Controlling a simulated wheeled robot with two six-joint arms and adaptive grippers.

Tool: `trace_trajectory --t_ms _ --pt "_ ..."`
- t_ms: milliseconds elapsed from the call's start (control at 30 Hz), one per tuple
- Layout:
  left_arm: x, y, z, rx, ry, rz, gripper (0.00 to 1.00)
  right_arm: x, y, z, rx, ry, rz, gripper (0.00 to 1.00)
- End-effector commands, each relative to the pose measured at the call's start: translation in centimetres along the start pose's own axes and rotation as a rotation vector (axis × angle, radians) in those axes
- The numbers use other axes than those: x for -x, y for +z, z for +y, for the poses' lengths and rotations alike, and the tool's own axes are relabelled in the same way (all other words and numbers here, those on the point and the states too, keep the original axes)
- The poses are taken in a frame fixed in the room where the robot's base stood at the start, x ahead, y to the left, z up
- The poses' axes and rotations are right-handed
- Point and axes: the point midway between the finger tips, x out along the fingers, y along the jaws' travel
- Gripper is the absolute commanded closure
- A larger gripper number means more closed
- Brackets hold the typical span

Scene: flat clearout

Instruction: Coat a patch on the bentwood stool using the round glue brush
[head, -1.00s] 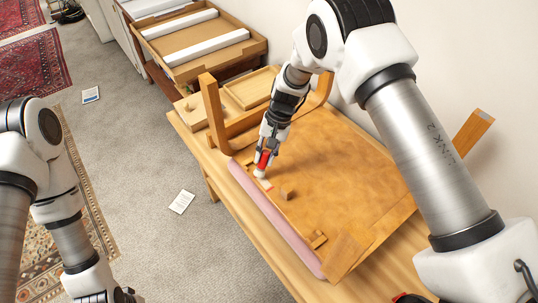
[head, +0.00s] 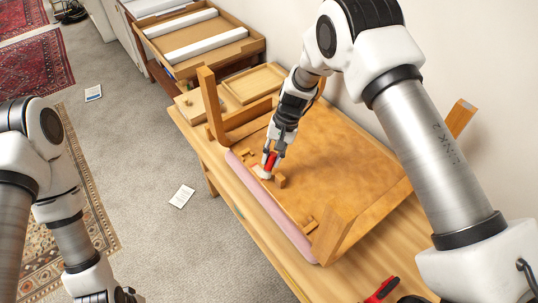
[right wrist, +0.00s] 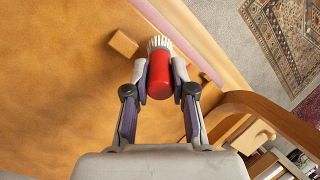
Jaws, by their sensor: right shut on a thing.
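The bentwood stool (head: 345,150) lies upside down on a wooden table, legs up, with a pink padded edge along its near side. My right gripper (head: 270,158) is shut on the round glue brush (right wrist: 158,76), holding its red handle. The pale bristles (right wrist: 160,43) point down at the stool's underside near the pink edge, beside a small wooden block (right wrist: 123,43). A pale spot shows at the bristles in the head view; I cannot tell bristles from glue there. My left gripper (head: 124,295) is at the bottom left, mostly cut off, its jaws unclear.
Stool legs and a curved rail (head: 250,118) rise around the brush. A wooden tray (head: 253,83) lies behind the stool on the table (head: 258,232). A red and black tool (head: 382,290) lies at the near right. The wall is close on the right.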

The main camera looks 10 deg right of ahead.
Motion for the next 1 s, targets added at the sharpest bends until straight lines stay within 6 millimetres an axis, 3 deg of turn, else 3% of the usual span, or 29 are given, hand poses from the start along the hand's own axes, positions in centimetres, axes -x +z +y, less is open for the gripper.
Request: trace_trajectory --t_ms 600,1000 --pt "4.4 0.0 0.0 0.0 0.0 0.001 0.6 6.0 1.4 0.0 -0.008 0.0 -0.004 1.0" --pt "4.7 0.0 0.0 0.0 0.0 0.001 0.6 6.6 1.6 0.1 -0.009 0.0 -0.004 1.0"
